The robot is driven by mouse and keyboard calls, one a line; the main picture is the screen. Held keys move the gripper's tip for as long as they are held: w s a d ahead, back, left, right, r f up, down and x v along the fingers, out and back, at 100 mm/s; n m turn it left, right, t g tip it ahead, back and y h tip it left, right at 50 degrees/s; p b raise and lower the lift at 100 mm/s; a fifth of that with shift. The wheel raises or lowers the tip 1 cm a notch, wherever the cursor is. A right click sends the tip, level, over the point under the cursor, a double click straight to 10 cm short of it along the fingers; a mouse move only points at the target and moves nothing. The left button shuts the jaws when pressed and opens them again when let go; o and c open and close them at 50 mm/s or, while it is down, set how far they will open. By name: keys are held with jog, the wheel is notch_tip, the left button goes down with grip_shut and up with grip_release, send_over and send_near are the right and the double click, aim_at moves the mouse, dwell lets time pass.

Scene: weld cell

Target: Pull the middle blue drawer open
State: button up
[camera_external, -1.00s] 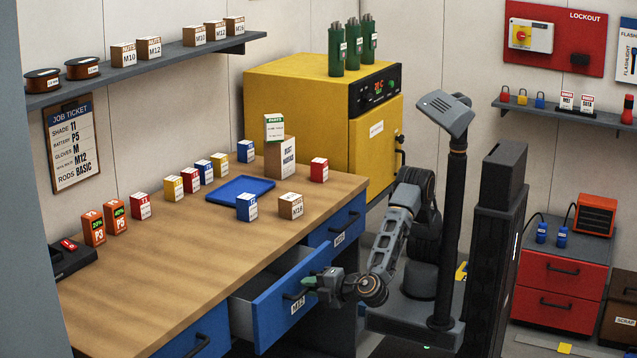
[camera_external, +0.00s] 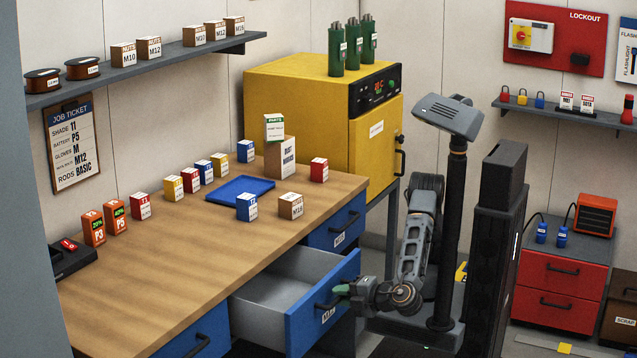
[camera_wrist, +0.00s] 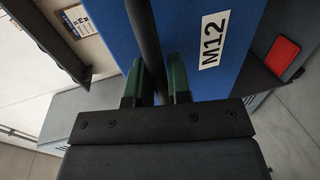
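The middle blue drawer (camera_external: 322,298) stands well out from the workbench front, and its empty grey inside (camera_external: 278,292) shows. Its black bar handle (camera_external: 330,301) is on the blue front. My gripper (camera_external: 341,290) is at this handle. In the wrist view the drawer front (camera_wrist: 205,45) carries an M12 label (camera_wrist: 212,40). The dark handle bar (camera_wrist: 146,45) runs between the two green fingertips of my gripper (camera_wrist: 161,82), which are closed around it.
Other blue drawers sit at the right (camera_external: 338,225) and left (camera_external: 198,338) of the workbench (camera_external: 150,270). Boxes and a blue tray (camera_external: 240,190) stand on its top. A yellow oven cabinet (camera_external: 300,95) is behind. A red drawer cabinet (camera_external: 555,285) stands at far right.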

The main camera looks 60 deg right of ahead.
aim_at(330, 282)
jog(key=o, duration=0.4)
jog(key=shift+c, duration=0.2)
jog(key=shift+w, duration=0.1)
jog(key=w+r+p+x, duration=0.1)
jog(key=r+p+x, duration=0.15)
jog(key=x, duration=1.35)
jog(key=v, duration=0.9)
jog(key=r+v, duration=0.1)
jog(key=v, duration=0.3)
jog(key=w+d+r+m+g+p, duration=0.3)
jog(key=w+d+r, duration=0.1)
jog(key=w+d, duration=0.1)
jog(key=w+d+r+m+g+h+p, duration=0.1)
jog(key=w+d+r+m+g+p, duration=0.2)
jog(key=w+d, duration=0.3)
jog(key=w+d+r+m+g+h+p, duration=0.1)
jog(key=w+d+r+m+g+p, duration=0.2)
jog(key=d, duration=0.5)
jog(key=shift+w+d+r+m+g+p, duration=0.2)
jog(key=shift+w+r+m+g+p, duration=0.15)
jog(key=shift+w+r+p, duration=0.8)
jog(key=shift+w+d+r+g, duration=0.15)
jog(key=shift+w+d+r, duration=0.1)
jog(key=shift+d, duration=0.15)
jog(key=shift+w+d+r+g, duration=0.1)
jog(key=shift+w+d+r, duration=0.1)
jog(key=shift+d, duration=0.15)
